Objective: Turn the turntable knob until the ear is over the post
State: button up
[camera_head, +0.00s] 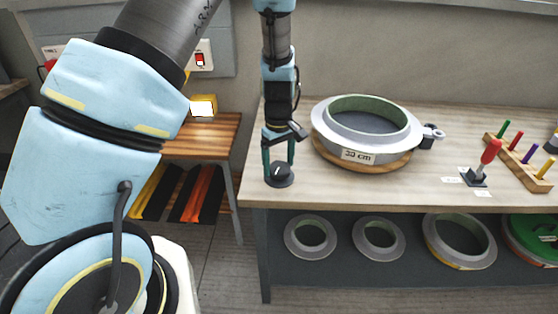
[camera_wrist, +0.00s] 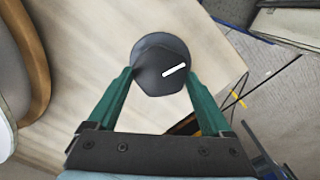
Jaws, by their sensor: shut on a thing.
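The dark knob (camera_head: 280,178) stands near the front left corner of the bench. My gripper (camera_head: 278,168) points down at it and is shut on it. In the wrist view the knob (camera_wrist: 158,58) sits between the green fingers (camera_wrist: 160,78), and a white mark on its top points to the upper right. I cannot make out a separate post there.
A red-handled clamp (camera_head: 490,152) and a wooden rack with coloured pegs (camera_head: 520,165) stand at the bench's right. Several ring moulds (camera_head: 309,238) are below the bench. A lower wooden table (camera_head: 205,145) is to the left.

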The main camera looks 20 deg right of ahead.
aim_at(278, 166)
jog(key=shift+n+p, duration=0.45)
jog(key=shift+n, duration=1.05)
jog(key=o, duration=1.2)
jog(key=shift+c, duration=0.2)
jog(key=shift+r, duration=0.15)
notch_tip(278, 166, up, 11)
jog(key=b, duration=0.2)
jog(key=shift+f, duration=0.2)
jog(key=shift+a, duration=0.1)
jog(key=s+a+r+m, duration=0.1)
jog(key=a+m, duration=0.1)
jog(key=a, duration=0.8)
jog(key=s+a+r+m+t, duration=0.1)
jog(key=s+a+r+m, duration=0.1)
jog(key=a, duration=0.8)
jog(key=s+a+r+m, duration=0.1)
jog(key=a+r+m, duration=0.1)
jog(key=a, duration=0.8)
jog(key=shift+s+m+t, duration=0.3)
